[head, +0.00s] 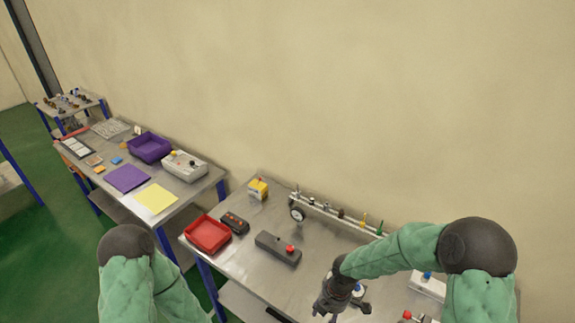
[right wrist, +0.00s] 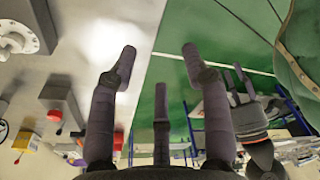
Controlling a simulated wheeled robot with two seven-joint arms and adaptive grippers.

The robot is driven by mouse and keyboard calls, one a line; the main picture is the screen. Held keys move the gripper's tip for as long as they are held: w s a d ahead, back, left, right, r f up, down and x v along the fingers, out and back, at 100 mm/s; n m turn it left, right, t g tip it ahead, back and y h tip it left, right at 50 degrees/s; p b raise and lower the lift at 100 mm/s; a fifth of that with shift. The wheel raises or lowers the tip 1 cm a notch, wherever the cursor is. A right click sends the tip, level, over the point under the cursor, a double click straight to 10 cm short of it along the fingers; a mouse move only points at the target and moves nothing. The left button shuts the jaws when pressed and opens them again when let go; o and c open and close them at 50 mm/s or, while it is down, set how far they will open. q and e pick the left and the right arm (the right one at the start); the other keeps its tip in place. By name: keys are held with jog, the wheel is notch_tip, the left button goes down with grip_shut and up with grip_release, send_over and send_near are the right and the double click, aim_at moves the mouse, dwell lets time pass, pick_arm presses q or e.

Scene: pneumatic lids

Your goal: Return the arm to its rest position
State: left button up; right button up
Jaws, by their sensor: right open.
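My right gripper (head: 328,304) hangs over the front part of the near metal table (head: 230,262) in the head view. In the right wrist view its dark fingers are spread apart and empty (right wrist: 158,58), with table on one side and green floor on the other. My left arm shows only its upper part at the lower left of the head view. What looks like my left gripper (right wrist: 240,82) is at the right of the right wrist view, too small to tell if it is open or shut.
Another table (head: 200,191) stands left. The wall is behind.

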jog(key=s+f+m+y, duration=0.2)
jog(key=s+f+m, duration=1.3)
jog(key=m, duration=0.9)
notch_tip(320, 180, down, 16)
jog(key=w+a+t+b, duration=0.1)
jog(key=w+b, duration=0.1)
jog(key=b, duration=1.5)
jog(key=shift+a+r+n, duration=0.25)
jog(key=shift+a+n, duration=0.05)
jog(key=shift+n, duration=0.1)
